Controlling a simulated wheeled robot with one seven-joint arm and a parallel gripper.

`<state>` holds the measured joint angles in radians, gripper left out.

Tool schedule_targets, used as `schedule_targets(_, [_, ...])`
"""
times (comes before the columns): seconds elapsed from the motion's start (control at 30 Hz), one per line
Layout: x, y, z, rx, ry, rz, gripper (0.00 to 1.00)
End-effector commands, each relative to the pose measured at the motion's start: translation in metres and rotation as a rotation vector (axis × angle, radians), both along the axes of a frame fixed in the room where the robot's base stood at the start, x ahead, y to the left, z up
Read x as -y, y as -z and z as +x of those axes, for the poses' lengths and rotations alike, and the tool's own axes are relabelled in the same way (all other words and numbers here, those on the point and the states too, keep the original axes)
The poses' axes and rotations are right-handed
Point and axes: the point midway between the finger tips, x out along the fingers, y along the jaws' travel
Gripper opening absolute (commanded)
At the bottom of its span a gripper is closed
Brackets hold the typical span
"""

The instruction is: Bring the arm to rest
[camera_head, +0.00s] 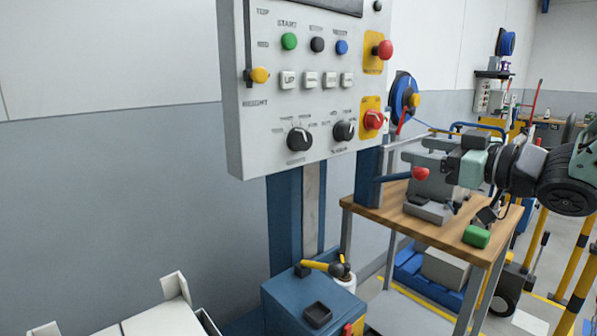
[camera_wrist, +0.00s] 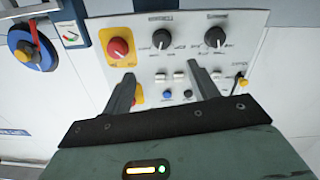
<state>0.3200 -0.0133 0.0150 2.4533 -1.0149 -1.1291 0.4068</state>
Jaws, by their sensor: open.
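My gripper (camera_wrist: 162,73) is open and empty in the wrist view, with its two dark fingers well apart and pointing at the control panel (camera_wrist: 188,52). A gap appears to remain between the fingertips and the panel face. In the head view, my arm comes in from the right and my gripper is to the right of the panel (camera_head: 262,130). The exact fingertip positions are hard to tell there against the clutter behind. The panel carries a red knob (camera_head: 373,120), two black dials, coloured buttons and a yellow-handled slider (camera_head: 259,75).
A wooden-topped table (camera_head: 395,215) below my arm holds grey equipment and a green block (camera_head: 476,236). A blue box (camera_head: 310,305) stands under the panel. A blue reel (camera_head: 403,97) hangs right of the panel. Yellow posts (camera_head: 576,275) stand at the right. The wall area left of the panel is open.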

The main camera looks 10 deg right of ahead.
Motion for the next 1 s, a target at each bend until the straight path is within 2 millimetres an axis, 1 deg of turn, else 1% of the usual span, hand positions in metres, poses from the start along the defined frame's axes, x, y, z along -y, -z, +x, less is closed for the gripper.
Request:
schedule_targets(0.07, [-0.011,0.002,0.005,-0.036,0.024,-0.021,0.59])
schedule_targets(0.17, [-0.029,0.013,0.01,-0.126,0.081,-0.066,0.59])
schedule_targets(0.2, [-0.037,0.019,0.011,-0.173,0.107,-0.089,0.59])
schedule_targets(0.27, [-0.051,0.031,0.008,-0.252,0.141,-0.126,0.59])
schedule_targets(0.37, [-0.072,0.051,-0.006,-0.396,0.182,-0.193,0.59])
schedule_targets(0.47, [-0.095,0.074,-0.033,-0.555,0.2,-0.272,0.59])
schedule_targets(0.57, [-0.115,0.093,-0.071,-0.722,0.196,-0.361,0.59])
schedule_targets(0.6, [-0.123,0.1,-0.09,-0.792,0.188,-0.4,0.59])
schedule_targets(0.67, [-0.133,0.11,-0.12,-0.896,0.17,-0.461,0.59])
schedule_targets(0.7, [-0.139,0.115,-0.142,-0.965,0.155,-0.502,0.59])
schedule_targets(0.77, [-0.146,0.12,-0.173,-1.058,0.127,-0.562,0.59])
schedule_targets(0.8, [-0.15,0.122,-0.193,-1.116,0.109,-0.598,0.59])
schedule_targets(0.9, [-0.155,0.124,-0.233,-1.23,0.067,-0.675,0.59])
schedule_targets(1.0, [-0.156,0.124,-0.259,-1.3,0.038,-0.723,0.59])
